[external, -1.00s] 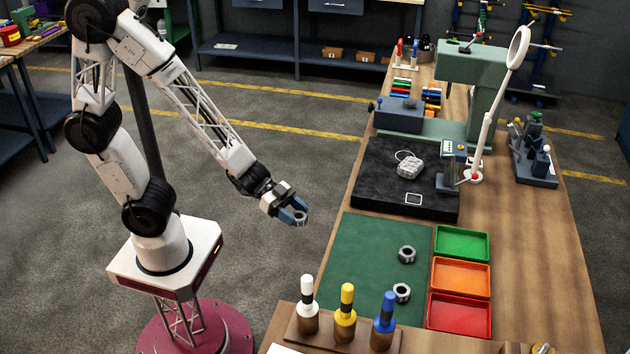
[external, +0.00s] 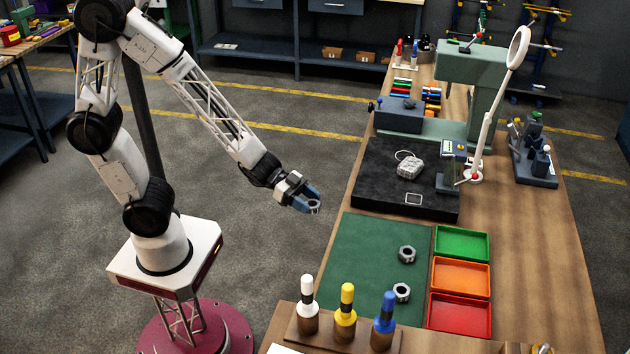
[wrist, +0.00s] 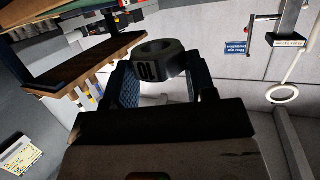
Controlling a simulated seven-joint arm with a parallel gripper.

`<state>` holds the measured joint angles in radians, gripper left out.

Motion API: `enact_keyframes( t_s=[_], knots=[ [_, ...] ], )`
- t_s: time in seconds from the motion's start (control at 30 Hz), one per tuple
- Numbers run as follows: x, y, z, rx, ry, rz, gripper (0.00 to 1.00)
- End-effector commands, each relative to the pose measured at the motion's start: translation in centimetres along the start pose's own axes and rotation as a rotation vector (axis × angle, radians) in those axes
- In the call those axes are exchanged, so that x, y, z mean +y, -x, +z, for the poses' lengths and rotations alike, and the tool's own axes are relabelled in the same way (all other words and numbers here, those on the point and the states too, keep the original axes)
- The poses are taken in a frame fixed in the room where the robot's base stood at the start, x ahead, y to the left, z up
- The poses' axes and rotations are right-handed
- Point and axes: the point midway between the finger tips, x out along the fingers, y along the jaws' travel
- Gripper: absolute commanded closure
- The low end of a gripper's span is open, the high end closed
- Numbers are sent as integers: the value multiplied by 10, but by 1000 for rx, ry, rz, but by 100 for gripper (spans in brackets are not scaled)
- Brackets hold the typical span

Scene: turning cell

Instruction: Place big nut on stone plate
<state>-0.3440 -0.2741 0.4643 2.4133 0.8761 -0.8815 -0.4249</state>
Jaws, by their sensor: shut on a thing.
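The black stone plate (external: 380,185) lies on the bench to the right of and beyond the gripper. A white gauge with a cord (external: 409,167) and a small white square frame (external: 413,199) lie on it.
A green stand (external: 480,90) and a small box-shaped device (external: 452,160) stand at the plate's back and right. Green, orange and red trays (external: 461,278) sit right of the mat. Several handled tools (external: 345,315) stand at the front. The plate's left half is bare.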

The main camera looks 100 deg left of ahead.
Motion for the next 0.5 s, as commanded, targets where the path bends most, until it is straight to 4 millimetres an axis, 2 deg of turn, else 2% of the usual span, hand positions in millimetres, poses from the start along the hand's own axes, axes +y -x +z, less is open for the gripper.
enact_keyframes(
  t_s=[0.03,0.5],
  knots=[
    [-12,0,-2,1,4,-15,78],
    [-123,12,-13,2,39,-137,78]
  ],
)
